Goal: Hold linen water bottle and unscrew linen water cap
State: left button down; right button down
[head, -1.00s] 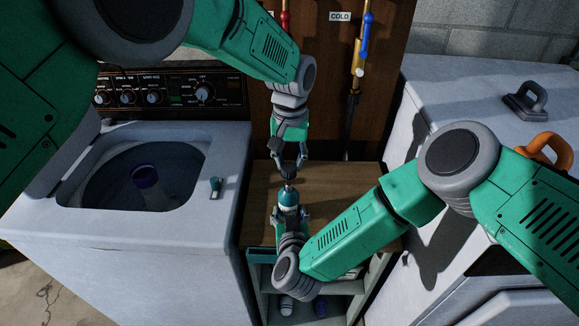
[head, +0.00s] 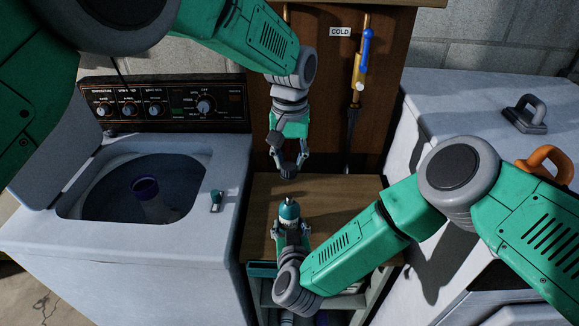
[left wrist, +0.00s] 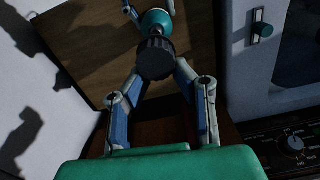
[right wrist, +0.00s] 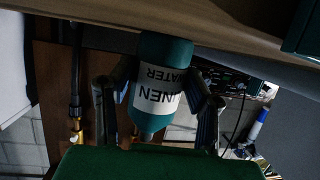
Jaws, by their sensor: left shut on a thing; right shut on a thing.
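The linen water bottle (head: 289,210) is teal with a white label, which shows upside down in the right wrist view (right wrist: 157,92). My right gripper (head: 291,228) is shut around it and holds it above the wooden cabinet top. My left gripper (head: 288,170) is shut on the black linen water cap (left wrist: 156,59), directly above the bottle in the head view. A gap shows there between the cap and the bottle's bare pale neck (head: 288,200). In the left wrist view the cap overlaps part of the bottle.
The wooden cabinet top (head: 335,190) has free room around the grippers; bottles stand on the shelf below. An open washing machine (head: 190,248) is at left, with a purple-capped container (head: 147,192) inside. A white machine (head: 460,105) is at right. A blue-handled cold tap (head: 366,50) is behind.

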jog(key=c, duration=0.7)
grip_release()
jog(key=shift+c, duration=0.2)
jog(key=v, duration=0.7)
jog(key=shift+s, duration=0.35)
jog(key=shift+d, duration=0.15)
